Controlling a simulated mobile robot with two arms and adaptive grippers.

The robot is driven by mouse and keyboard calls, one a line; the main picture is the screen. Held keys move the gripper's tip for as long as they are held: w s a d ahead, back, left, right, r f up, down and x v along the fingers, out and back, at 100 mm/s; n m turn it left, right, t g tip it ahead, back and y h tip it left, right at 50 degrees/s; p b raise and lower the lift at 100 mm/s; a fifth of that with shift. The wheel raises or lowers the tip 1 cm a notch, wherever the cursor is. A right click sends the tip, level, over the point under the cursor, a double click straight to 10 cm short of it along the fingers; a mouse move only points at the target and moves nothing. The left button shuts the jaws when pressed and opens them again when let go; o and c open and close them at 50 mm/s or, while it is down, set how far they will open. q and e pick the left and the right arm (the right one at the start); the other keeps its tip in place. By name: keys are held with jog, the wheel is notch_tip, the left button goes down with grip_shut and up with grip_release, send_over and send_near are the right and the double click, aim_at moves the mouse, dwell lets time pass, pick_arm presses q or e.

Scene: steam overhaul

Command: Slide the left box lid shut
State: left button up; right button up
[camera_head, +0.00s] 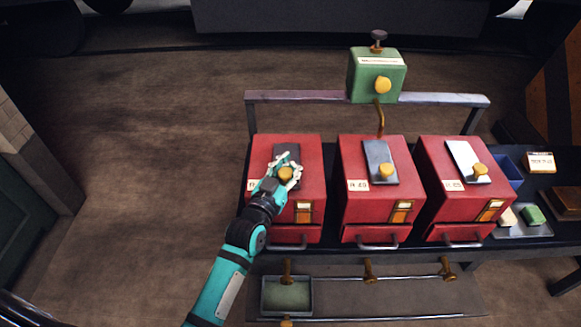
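The left red box (311,178) stands on the dark bench, with a dark slide lid (287,151) on its top. The lid's round yellow knob (286,173) sits toward the lid's near end. My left gripper (287,165) is at this knob, with its pale fingers on either side of it. I cannot tell whether the fingers press on the knob or stand a little apart from it. The gripper hides part of the lid and the box top. My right gripper is not in view.
A middle red box (353,204) and a right red box (434,207) have similar lids with yellow knobs. A green box (362,78) stands above the back rail (310,96). A tray (302,309) is below the bench. Blocks lie at the right.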

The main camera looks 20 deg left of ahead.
pick_arm(q)
jog(key=o, duration=0.9)
jog(key=shift+s+a, duration=0.15)
jog(key=shift+a, duration=0.45)
jog(key=shift+o, duration=0.2)
jog(key=shift+d, duration=0.15)
jog(key=shift+s, duration=0.45)
jog(key=s+a, duration=0.1)
jog(key=s, duration=1)
jog(key=shift+a, duration=0.3)
jog(key=shift+d, duration=0.1)
